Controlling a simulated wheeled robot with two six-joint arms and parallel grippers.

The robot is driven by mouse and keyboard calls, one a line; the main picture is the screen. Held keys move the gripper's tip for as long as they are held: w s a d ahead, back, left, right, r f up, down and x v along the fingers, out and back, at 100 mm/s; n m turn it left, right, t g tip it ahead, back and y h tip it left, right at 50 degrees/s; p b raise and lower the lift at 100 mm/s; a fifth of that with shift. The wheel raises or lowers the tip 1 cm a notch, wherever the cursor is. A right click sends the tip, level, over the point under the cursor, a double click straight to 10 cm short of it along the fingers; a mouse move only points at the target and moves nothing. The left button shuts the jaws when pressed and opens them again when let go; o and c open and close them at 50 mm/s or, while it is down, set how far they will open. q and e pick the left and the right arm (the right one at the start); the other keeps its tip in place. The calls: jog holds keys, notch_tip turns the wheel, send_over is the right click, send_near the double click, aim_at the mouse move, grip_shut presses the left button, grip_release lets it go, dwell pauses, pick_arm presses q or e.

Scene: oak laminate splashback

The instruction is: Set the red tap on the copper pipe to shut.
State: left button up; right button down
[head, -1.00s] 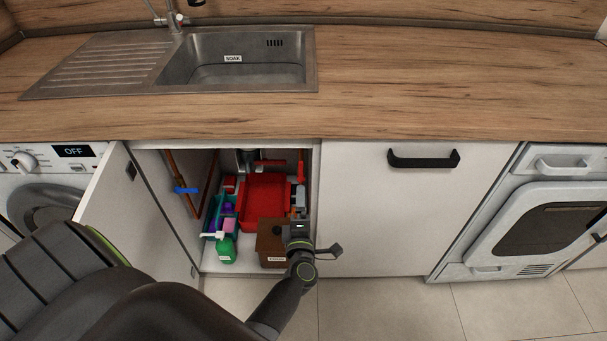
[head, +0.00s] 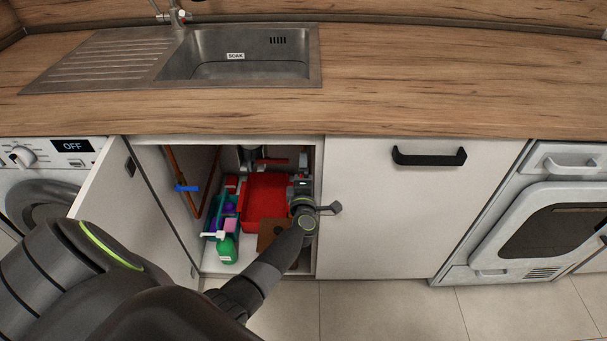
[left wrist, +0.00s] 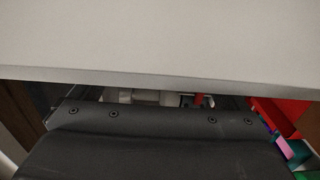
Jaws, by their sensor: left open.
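A copper pipe (head: 172,165) runs down the cabinet's left wall and carries a blue tap (head: 187,188). A dull red bar (head: 272,161) lies at the back, near the drain; I cannot tell if it is the red tap. A small upright red piece (left wrist: 197,100) shows in the left wrist view, beyond my gripper body. My left gripper (head: 303,163) is open inside the cabinet at the right, pointing to the back wall. It hides the right back corner, where an orange-red upright part showed earlier. My right gripper is not in view.
A red bin (head: 265,200), a brown box (head: 269,234), a green bottle (head: 227,248) and a teal caddy (head: 219,224) crowd the cabinet floor. The open door (head: 128,205) stands at the left. The worktop edge is above my arm.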

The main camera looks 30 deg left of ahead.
pick_arm(q)
jog(key=shift+c, duration=0.3)
jog(key=c, duration=1.3)
jog(key=shift+n, duration=0.4)
jog(key=shift+s+a+n, duration=0.1)
jog(key=shift+a+n, duration=0.05)
jog(key=shift+n, duration=0.25)
jog(key=shift+s+a+f+n+b, duration=0.2)
jog(key=shift+a+f+n+b, duration=0.25)
jog(key=shift+n+b, duration=1.6)
jog(key=shift+s+a+f+n+b, duration=0.25)
jog(key=shift+f+n+b, duration=0.4)
jog(key=shift+n, duration=2.65)
jog(key=shift+s+a+f+n+b, duration=0.2)
jog(key=shift+a+f+n+b, duration=0.15)
jog(key=shift+n+b, duration=1.8)
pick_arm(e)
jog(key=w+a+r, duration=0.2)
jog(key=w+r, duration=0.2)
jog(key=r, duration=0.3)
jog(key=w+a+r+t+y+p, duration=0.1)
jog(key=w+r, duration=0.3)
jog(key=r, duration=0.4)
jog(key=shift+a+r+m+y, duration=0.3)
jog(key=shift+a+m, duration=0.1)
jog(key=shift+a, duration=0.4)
pick_arm(q)
jog(key=shift+n, duration=0.6)
